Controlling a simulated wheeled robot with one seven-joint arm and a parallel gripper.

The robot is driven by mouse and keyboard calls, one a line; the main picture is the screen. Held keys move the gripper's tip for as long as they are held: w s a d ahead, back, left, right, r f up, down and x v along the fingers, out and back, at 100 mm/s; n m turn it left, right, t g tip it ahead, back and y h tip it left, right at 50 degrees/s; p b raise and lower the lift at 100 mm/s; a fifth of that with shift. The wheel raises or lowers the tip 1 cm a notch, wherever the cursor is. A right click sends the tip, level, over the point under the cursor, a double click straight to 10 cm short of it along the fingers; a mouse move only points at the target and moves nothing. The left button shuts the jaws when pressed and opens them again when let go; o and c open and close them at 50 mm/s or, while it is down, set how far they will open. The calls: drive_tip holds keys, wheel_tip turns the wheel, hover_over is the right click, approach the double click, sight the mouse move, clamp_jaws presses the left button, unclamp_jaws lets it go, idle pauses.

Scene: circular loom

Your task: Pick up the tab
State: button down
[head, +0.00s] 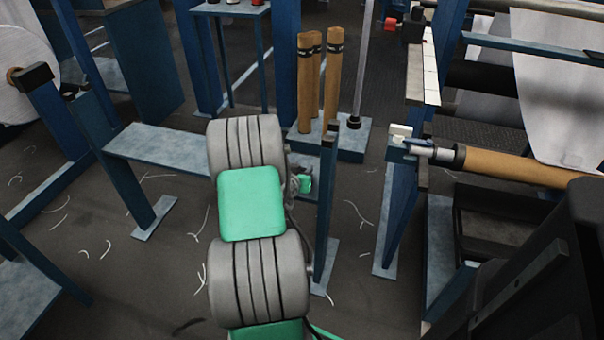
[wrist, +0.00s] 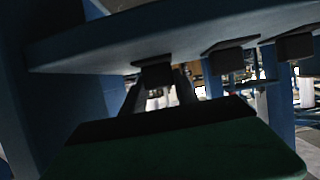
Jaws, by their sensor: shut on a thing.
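My gripper (wrist: 160,78) shows in the wrist view, its two dark fingers reaching forward beyond the green and black housing. The fingers are shut on a small dark block, the tab (wrist: 153,73), at the underside of a blue-grey plate (wrist: 200,32). The tab appears to touch the plate's lower edge; shadow hides exactly how they meet. In the head view the fingers and the tab are hidden behind my grey and green arm.
Similar dark blocks (wrist: 226,60) hang under the plate to the right. In the head view, a blue-grey bench (head: 165,146) passes behind my arm, and brown rolls (head: 306,85) stand behind it. A brown roller (head: 515,167) juts in at right. Thread scraps lie on the floor.

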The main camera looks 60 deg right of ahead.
sight(302, 168)
wheel_tip(302, 168, up, 10)
drive_tip(key=p, duration=0.2)
drive_tip(key=shift+p, duration=0.4)
drive_tip(key=c, duration=1.4)
unclamp_jaws()
drive_tip(key=shift+c, duration=0.2)
clamp_jaws()
